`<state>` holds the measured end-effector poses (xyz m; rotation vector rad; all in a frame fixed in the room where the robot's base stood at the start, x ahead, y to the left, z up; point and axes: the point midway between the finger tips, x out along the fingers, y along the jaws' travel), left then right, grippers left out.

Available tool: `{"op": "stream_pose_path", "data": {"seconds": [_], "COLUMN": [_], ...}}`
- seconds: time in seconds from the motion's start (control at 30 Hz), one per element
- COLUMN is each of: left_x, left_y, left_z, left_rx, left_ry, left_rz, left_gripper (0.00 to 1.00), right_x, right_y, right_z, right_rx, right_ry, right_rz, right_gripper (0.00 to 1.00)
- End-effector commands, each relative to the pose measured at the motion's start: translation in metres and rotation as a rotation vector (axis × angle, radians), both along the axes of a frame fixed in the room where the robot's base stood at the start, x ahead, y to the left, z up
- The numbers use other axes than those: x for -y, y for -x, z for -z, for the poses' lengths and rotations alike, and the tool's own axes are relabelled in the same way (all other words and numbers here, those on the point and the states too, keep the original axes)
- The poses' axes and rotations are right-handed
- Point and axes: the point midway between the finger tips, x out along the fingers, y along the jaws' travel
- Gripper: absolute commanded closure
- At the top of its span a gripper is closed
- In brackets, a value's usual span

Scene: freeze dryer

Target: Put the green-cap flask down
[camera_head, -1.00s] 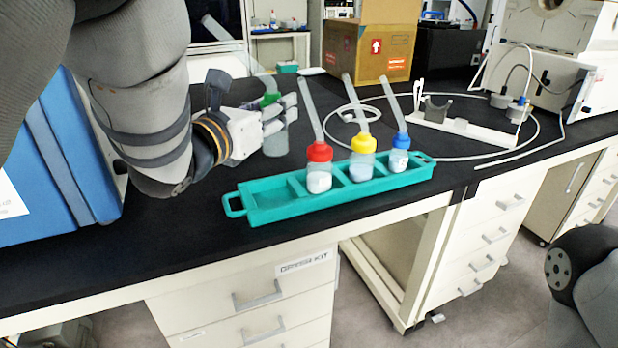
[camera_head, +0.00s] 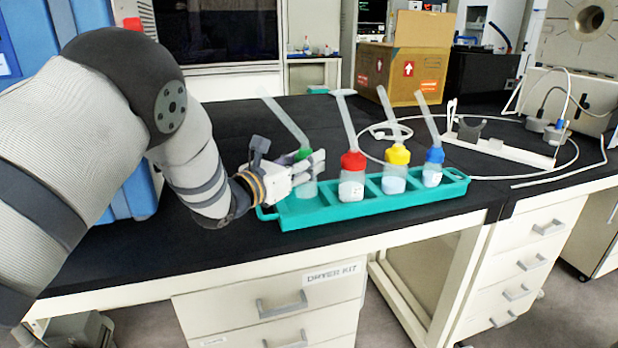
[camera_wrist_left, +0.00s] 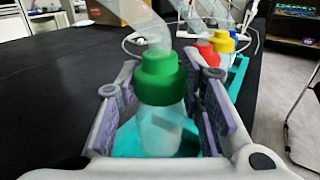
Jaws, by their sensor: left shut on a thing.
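The green-cap flask (camera_head: 306,188) is upright at the left end of the teal rack (camera_head: 375,209), in or just above its leftmost compartment; I cannot tell if its base touches. My left gripper (camera_head: 308,168) is shut on it, coming from the left. In the left wrist view the green cap (camera_wrist_left: 160,78) and clear body sit between the two finger pads (camera_wrist_left: 165,115), with teal below. The red-cap flask (camera_head: 352,178), yellow-cap flask (camera_head: 396,170) and blue-cap flask (camera_head: 433,167) stand in the other compartments to the right. My right gripper is out of view.
A cardboard box (camera_head: 402,62) stands behind the rack. A white stand (camera_head: 497,147) and a looped cable lie at the right on the black bench. A blue case (camera_head: 120,185) is at the left. Bare bench (camera_head: 240,125) lies behind the flask.

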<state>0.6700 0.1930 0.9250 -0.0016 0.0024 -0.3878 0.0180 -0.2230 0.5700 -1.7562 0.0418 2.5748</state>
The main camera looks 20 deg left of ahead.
Motion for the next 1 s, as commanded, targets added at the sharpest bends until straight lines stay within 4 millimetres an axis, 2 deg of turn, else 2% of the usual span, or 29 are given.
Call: {"op": "stream_pose_path", "data": {"seconds": [0.2,0.4,0.57,0.6,0.67,0.93,1.0], "left_x": [-0.003,-0.002,-0.002,-0.002,-0.002,-0.002,-0.003], "left_y": [-0.003,-0.003,-0.003,-0.003,-0.003,-0.003,-0.003], "left_z": [0.035,0.032,0.038,0.037,0.037,0.036,0.031], "left_rx": [0.0,0.004,0.002,0.002,0.002,0.002,0.004], "left_ry": [0.001,0.001,0.0,0.0,0.001,0.001,0.002], "left_rz": [-0.002,-0.001,-0.001,-0.001,-0.001,-0.001,-0.002], "left_gripper": [0.96,0.96,0.96,0.56,0.45,0.45,0.45], "right_x": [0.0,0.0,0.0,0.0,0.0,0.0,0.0], "right_y": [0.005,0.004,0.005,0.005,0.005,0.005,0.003], "right_z": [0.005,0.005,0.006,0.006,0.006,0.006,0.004], "right_rx": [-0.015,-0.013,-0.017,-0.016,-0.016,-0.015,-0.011], "right_ry": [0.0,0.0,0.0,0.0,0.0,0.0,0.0], "right_rz": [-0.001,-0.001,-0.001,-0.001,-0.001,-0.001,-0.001], "right_gripper": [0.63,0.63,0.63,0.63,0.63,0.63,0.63]}}
